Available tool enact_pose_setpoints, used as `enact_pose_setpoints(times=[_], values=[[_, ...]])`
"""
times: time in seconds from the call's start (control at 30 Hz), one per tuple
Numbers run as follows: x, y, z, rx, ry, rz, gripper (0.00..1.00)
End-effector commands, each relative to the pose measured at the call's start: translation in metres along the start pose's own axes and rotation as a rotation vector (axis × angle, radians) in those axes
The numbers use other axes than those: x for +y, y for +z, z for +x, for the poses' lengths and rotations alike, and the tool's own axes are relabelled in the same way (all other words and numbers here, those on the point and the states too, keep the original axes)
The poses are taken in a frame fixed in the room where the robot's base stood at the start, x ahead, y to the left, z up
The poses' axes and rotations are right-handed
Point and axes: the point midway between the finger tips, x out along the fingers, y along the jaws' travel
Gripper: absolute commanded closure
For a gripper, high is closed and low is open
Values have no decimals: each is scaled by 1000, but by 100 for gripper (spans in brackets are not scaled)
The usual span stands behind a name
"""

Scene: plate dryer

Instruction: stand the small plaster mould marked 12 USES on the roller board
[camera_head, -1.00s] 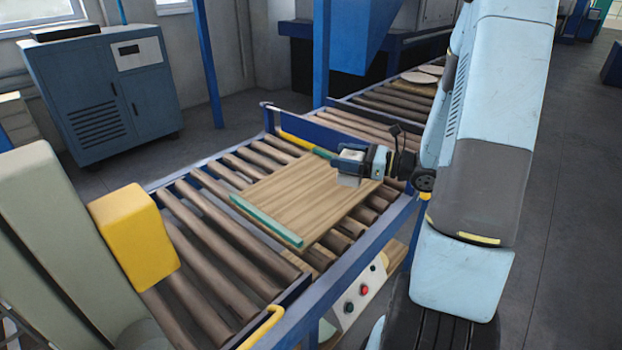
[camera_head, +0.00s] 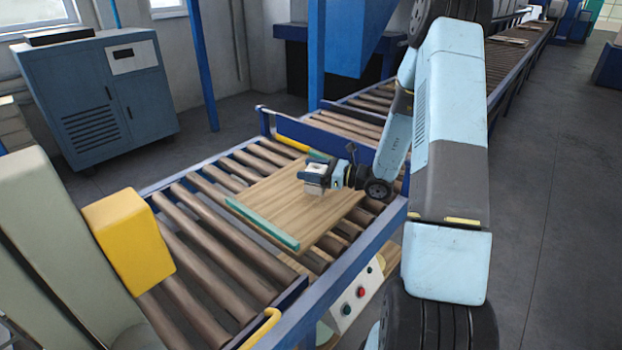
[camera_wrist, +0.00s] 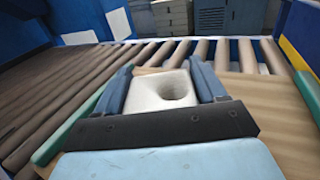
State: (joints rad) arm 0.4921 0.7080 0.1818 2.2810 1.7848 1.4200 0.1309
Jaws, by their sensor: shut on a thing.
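My gripper (camera_head: 313,182) is shut on a small whitish plaster mould, which shows as a pale block (camera_head: 314,189) in the head view. In the wrist view the mould (camera_wrist: 145,93) sits between the two blue fingers (camera_wrist: 161,88), with a round hollow in its upper face. No marking can be read on it. The wooden board (camera_head: 270,205) lies on the rollers under my gripper, with a green strip (camera_head: 262,222) along its near left edge. The mould is over the board; I cannot tell whether it touches.
Brown rollers (camera_head: 200,230) run left of the board within a blue frame (camera_head: 350,262). A yellow block (camera_head: 128,240) stands at the near left. A blue end plate (camera_head: 320,142) rises behind the board. Most of the board's left half is bare.

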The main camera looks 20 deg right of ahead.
Motion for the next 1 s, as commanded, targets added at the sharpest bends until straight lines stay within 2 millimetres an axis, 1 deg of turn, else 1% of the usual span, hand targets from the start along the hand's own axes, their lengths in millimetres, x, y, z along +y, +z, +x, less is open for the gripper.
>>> enact_pose_setpoints(times=[0.2,0.27,0.63,0.67,0.9,1.0], values=[[-1,-26,1,0,0,2,73],[-1,-30,1,0,0,0,73],[-1,-33,0,0,-1,0,73],[-1,-33,0,0,-1,0,27],[-1,-33,0,0,-1,0,4],[-2,-33,0,0,-3,0,4]])
